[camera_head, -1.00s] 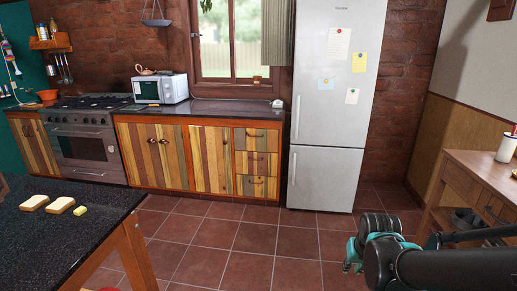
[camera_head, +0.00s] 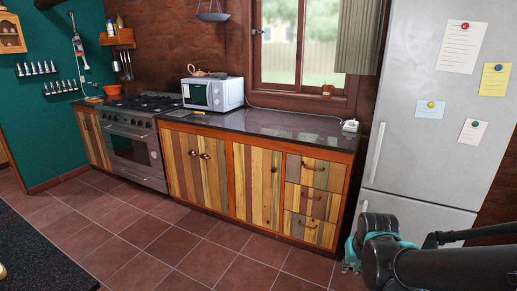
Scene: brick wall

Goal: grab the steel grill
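I cannot pick out a separate steel grill for certain. The steel cooker (camera_head: 135,150) stands at the left of the counter run, with dark grates (camera_head: 152,103) on its top and a closed oven door. Several utensils (camera_head: 125,66) hang from a small wooden shelf on the wall behind the cooker. My gripper (camera_head: 350,264) shows at the lower right, dark with teal parts, low in front of the fridge and well away from the cooker. My own arm hides part of it, and I cannot see its opening or anything held.
A dark-topped counter (camera_head: 270,125) with wooden doors runs along the brick wall and carries a white microwave (camera_head: 213,93). The fridge (camera_head: 430,120) stands close at the right. A dark table top (camera_head: 40,255) juts in at lower left. The tiled floor between is clear.

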